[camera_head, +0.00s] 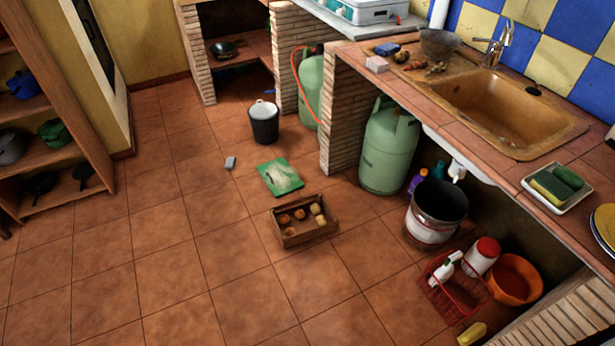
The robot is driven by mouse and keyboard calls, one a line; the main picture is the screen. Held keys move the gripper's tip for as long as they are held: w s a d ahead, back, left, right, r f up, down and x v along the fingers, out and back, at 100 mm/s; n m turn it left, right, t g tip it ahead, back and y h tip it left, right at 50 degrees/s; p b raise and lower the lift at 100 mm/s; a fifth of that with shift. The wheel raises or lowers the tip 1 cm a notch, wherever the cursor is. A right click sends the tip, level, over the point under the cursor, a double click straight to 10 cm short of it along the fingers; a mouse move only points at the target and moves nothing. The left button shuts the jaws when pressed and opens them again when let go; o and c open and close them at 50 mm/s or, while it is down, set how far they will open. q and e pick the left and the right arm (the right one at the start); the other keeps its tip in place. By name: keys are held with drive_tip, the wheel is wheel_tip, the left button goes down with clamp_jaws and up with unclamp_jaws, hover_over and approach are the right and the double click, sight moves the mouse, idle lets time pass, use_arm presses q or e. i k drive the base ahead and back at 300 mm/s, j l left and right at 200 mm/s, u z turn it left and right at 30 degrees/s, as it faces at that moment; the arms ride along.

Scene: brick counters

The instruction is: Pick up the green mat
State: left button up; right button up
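The green mat (280,177) lies flat on the tiled floor near the middle of the head view. It is small, with a green border and a paler patch in its centre. A wooden crate (303,237) with several round items in it stands just in front of the mat. Neither of my grippers shows in the head view.
A dark bucket (264,123) stands behind the mat and a small grey object (230,162) lies to its left. Gas cylinders (388,148), a large bucket (435,214) and a red basket (456,292) line the right under the counter. The floor at left and front is clear.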

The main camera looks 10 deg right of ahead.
sight(282, 179)
drive_tip(key=i+j+z, duration=0.15)
drive_tip(key=i+z, duration=0.2)
drive_tip(key=i+j+z, duration=0.2)
drive_tip(key=z, duration=0.2)
drive_tip(key=i+j+z, duration=0.1)
drive_tip(key=i+j, duration=0.2)
drive_tip(key=i+j+z, duration=0.1)
drive_tip(key=i+j, duration=0.15)
drive_tip(key=j, duration=0.15)
drive_tip(key=i+j+z, duration=0.1)
drive_tip(key=i+j, duration=0.15)
drive_tip(key=j, duration=0.15)
drive_tip(key=i+j+z, duration=0.15)
drive_tip(key=j, duration=0.25)
drive_tip(key=i+j+z, duration=0.1)
drive_tip(key=i+j, duration=0.2)
drive_tip(key=j, duration=0.15)
